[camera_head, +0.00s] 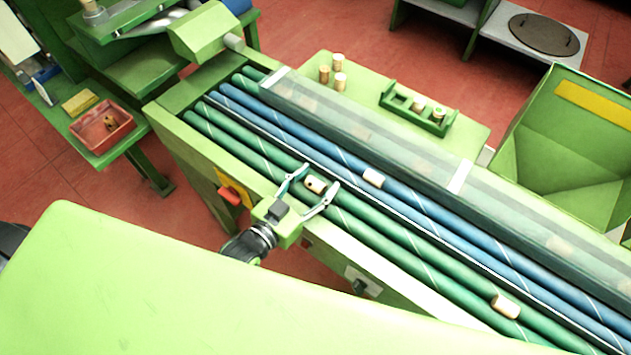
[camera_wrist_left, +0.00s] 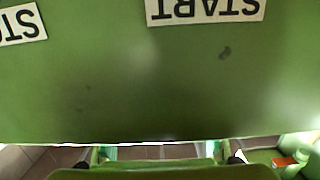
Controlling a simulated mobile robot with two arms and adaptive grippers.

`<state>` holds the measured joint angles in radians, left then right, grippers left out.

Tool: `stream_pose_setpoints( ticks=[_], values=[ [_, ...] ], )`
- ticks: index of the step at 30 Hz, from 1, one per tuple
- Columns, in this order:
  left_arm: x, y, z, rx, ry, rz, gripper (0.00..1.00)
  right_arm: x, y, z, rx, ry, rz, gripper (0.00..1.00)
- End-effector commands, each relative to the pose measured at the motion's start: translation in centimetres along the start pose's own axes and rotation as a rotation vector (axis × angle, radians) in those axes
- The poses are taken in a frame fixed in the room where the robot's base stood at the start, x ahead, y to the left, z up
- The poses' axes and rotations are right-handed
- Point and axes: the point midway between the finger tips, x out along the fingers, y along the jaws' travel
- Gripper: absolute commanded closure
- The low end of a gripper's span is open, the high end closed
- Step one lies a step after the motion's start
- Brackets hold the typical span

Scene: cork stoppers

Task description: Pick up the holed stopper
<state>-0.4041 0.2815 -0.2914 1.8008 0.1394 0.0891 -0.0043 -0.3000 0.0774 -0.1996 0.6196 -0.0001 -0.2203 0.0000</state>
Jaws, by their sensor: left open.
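A pale stopper with a dark spot, which looks like the holed stopper (camera_head: 316,185), lies on the green rollers of the sorting machine. My left gripper (camera_head: 320,175) is open, with one finger on either side of this stopper in the head view. I cannot tell whether the fingers touch it or how high they are above it. A plain stopper (camera_head: 373,178) lies on the blue rollers just beyond. Another stopper (camera_head: 506,306) lies on the green rollers at the lower right. The stoppers do not show in the left wrist view. My right gripper is not in view.
A clear cover (camera_head: 400,150) runs along the far side of the rollers. Several stoppers stand on the green side table, some in a small green rack (camera_head: 397,102). A red tray (camera_head: 124,131) is at left. The left wrist view shows a START label (camera_wrist_left: 205,8) on a green panel.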

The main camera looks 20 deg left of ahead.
Motion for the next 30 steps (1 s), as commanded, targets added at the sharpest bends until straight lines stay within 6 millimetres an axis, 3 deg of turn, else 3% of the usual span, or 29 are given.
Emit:
stream_pose_setpoints(
  ticks=[6, 10, 23, 30],
  values=[
    [0.0, 0.0, 0.0, -0.001, 0.000, 0.000, 0.50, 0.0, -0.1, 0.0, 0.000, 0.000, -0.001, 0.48],
    [0.0, 0.0, 0.0, -0.001, 0.000, 0.000, 0.76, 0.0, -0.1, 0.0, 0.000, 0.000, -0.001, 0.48],
    [0.0, 0.0, -0.2, -0.001, 0.001, 0.000, 0.76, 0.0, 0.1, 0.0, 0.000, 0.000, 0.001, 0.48],
    [-0.4, 0.0, -2.5, -0.001, 0.003, 0.000, 0.76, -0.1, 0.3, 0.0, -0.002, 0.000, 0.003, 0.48]
  ],
)
